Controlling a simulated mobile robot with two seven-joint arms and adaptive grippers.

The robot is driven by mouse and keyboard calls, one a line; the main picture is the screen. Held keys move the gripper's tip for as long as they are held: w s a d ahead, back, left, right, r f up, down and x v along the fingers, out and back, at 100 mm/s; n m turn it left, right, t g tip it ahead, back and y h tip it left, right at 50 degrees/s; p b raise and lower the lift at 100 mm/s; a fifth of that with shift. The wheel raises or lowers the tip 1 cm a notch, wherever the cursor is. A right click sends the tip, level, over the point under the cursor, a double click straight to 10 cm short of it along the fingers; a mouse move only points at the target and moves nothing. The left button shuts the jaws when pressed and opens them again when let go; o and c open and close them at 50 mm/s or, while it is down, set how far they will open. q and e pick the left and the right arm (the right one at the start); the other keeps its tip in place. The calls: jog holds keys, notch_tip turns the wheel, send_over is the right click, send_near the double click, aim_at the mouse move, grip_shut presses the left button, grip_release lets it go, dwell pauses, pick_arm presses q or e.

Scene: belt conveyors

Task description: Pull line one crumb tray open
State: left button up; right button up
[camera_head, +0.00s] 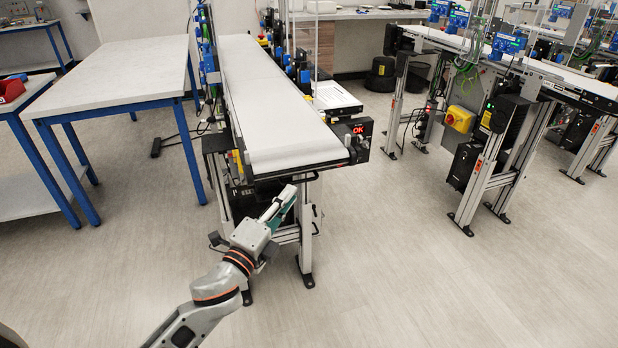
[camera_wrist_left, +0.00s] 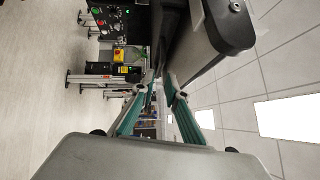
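The near belt conveyor (camera_head: 285,130) has a white belt and a small red "OK" display (camera_head: 358,130) at its front right corner. I cannot clearly pick out a crumb tray; the space under the belt's front end is dark and partly behind my left gripper. My left gripper (camera_head: 284,202) is just below that front end. In the left wrist view its teal fingers (camera_wrist_left: 159,80) converge to a narrow gap, with a dark edge beyond or between the tips. I cannot tell whether they touch it. My right gripper is in neither view.
A blue-legged table (camera_head: 120,75) stands left of the conveyor. Another conveyor (camera_head: 510,65) stands to the right, with a yellow switch box (camera_head: 459,119) on its frame. The conveyor's front leg (camera_head: 306,235) is close beside my left gripper. The floor in front is clear.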

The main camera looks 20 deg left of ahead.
aim_at(300, 180)
pick_arm(q)
jog(key=x, duration=0.6)
jog(key=shift+w, duration=0.3)
grip_shut()
jog(key=shift+d, duration=0.1)
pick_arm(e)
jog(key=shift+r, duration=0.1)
